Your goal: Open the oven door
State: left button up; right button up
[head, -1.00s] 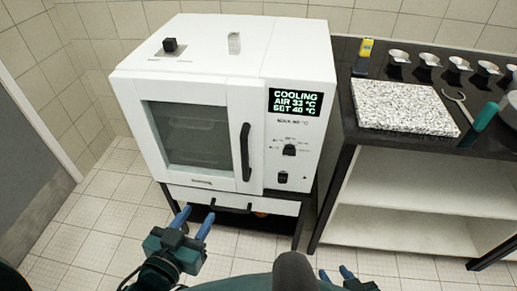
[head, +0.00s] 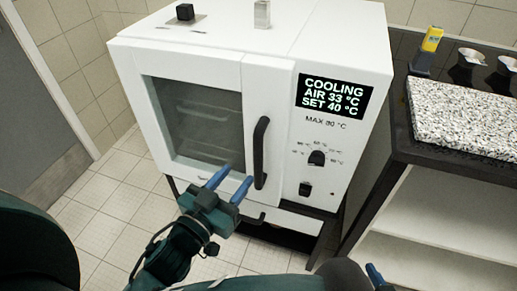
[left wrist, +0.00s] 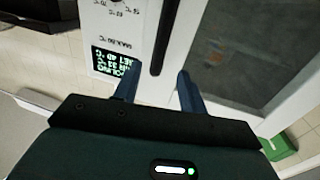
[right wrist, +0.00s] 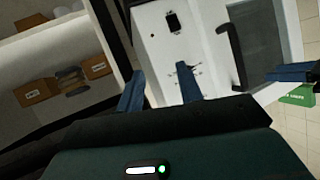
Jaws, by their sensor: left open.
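The white oven (head: 330,75) stands in front of me with its windowed door (head: 195,115) shut. The black upright door handle (head: 260,152) is on the door's right side; it also shows in the left wrist view (left wrist: 165,35) and the right wrist view (right wrist: 237,55). My left gripper (head: 233,179) is open and empty, just left of the handle's lower end. In the left wrist view the handle lines up between the fingertips but lies beyond them. My right gripper (right wrist: 160,88) is open and empty, low at the bottom edge of the head view.
A display panel (head: 333,97) and knobs sit right of the door. The oven rests on a dark-legged stand. A dark-topped bench with a speckled slab (head: 465,115) and a yellow tool (head: 430,42) is at right. A green box (right wrist: 298,96) stands on the floor. Left floor is free.

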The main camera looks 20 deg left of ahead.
aim_at(256, 153)
pick_arm(q)
jog(key=x, duration=1)
jog(key=shift+w+d+p, duration=0.1)
jog(key=shift+w+p, duration=0.05)
jog(key=shift+p, duration=0.15)
jog(key=shift+c, duration=0.4)
grip_shut()
